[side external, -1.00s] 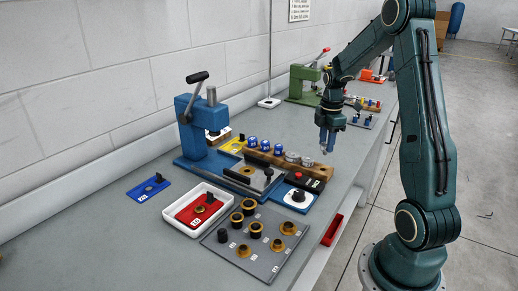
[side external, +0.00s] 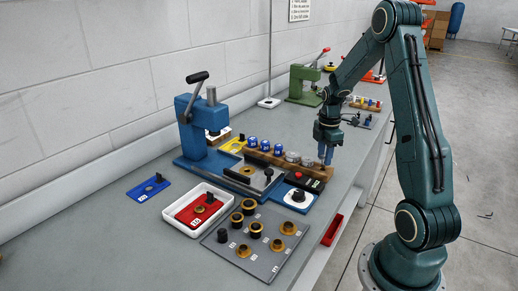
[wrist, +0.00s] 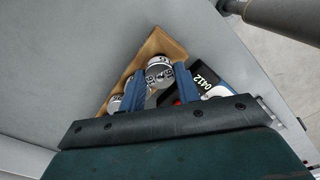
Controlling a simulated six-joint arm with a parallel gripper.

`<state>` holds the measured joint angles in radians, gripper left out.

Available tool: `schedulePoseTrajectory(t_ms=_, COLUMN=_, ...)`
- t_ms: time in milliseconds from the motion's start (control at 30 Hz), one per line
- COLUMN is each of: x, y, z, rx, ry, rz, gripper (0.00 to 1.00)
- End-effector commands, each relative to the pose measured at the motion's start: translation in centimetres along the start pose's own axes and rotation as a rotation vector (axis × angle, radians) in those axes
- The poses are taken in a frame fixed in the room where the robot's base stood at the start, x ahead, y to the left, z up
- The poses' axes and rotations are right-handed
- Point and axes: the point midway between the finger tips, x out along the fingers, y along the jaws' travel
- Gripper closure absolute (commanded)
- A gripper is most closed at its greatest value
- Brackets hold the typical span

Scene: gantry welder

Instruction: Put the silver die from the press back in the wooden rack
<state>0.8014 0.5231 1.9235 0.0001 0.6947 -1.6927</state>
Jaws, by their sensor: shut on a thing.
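My gripper (side external: 326,162) is pointing down at the right end of the wooden rack (side external: 262,158). In the wrist view its two blue fingers are closed on a silver die (wrist: 159,68), a round piece with dark markings on top. In the side view the held die is mostly hidden by the fingers, and I cannot tell whether it touches the rack. Two other silver dies (side external: 292,156) and several blue dies (side external: 264,144) stand in a row in the rack. The blue press (side external: 200,130) stands to the left, its lever raised.
A black control box with a red button (side external: 299,176) and a panel with a dark knob (side external: 297,196) sit close in front of the rack. A grey board with brass rings (side external: 262,236) and a white tray (side external: 172,232) lie nearer. A green press (side external: 304,85) stands behind.

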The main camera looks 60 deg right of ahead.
Motion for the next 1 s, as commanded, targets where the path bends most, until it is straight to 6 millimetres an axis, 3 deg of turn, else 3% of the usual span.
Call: schedulePoseTrajectory(t_ms=1000, x=0.57, y=0.01, z=0.00, rx=0.000, ry=0.000, rz=0.000, gripper=0.96)
